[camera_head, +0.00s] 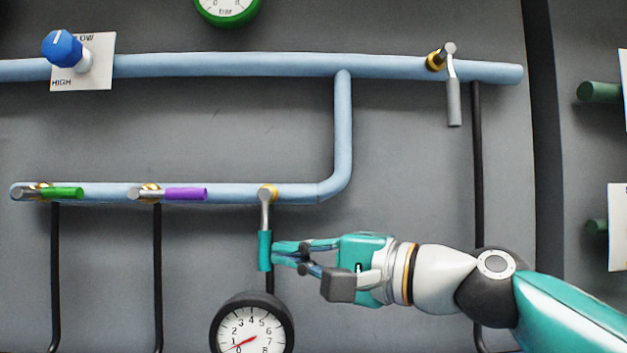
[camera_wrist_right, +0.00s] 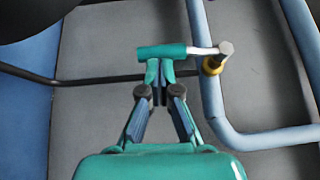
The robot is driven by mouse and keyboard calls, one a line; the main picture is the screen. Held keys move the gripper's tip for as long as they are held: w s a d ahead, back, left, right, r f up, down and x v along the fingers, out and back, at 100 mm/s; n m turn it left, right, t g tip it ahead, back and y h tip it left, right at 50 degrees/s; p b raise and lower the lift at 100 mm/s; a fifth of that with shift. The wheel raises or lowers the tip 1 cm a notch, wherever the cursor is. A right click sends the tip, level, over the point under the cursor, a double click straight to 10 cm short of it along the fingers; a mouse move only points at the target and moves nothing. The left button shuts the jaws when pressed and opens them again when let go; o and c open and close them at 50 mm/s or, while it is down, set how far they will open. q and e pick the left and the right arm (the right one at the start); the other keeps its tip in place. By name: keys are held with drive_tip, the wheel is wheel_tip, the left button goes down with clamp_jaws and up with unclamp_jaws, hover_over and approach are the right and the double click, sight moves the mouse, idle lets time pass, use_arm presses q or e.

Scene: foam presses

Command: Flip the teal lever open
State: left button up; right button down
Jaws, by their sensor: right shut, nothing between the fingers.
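The teal lever (camera_head: 265,250) hangs straight down from a brass valve on the lower blue pipe, square to that pipe. My right gripper (camera_head: 276,254) comes from the right with its fingertips at the right side of the teal handle, touching it or very close. In the right wrist view the teal lever (camera_wrist_right: 163,52) lies across the tips of my right gripper (camera_wrist_right: 159,70). The fingers are closed together, with the handle beyond the tips and not between them. My left gripper is not in view.
A green lever (camera_head: 68,193) and a purple lever (camera_head: 186,194) lie along the lower pipe to the left. A pressure gauge (camera_head: 252,328) sits just below the teal handle. A grey lever (camera_head: 454,102) hangs from the upper pipe (camera_head: 230,66). A blue knob (camera_head: 62,49) is at upper left.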

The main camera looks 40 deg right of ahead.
drive_tip(key=shift+s+a, duration=0.1)
idle(0.3)
drive_tip(key=w+d+b+v, duration=0.1)
drive_tip(key=d+b+v, duration=0.2)
drive_tip(key=v, duration=0.9)
drive_tip(key=shift+s, duration=0.35)
drive_tip(key=shift+r, duration=0.15)
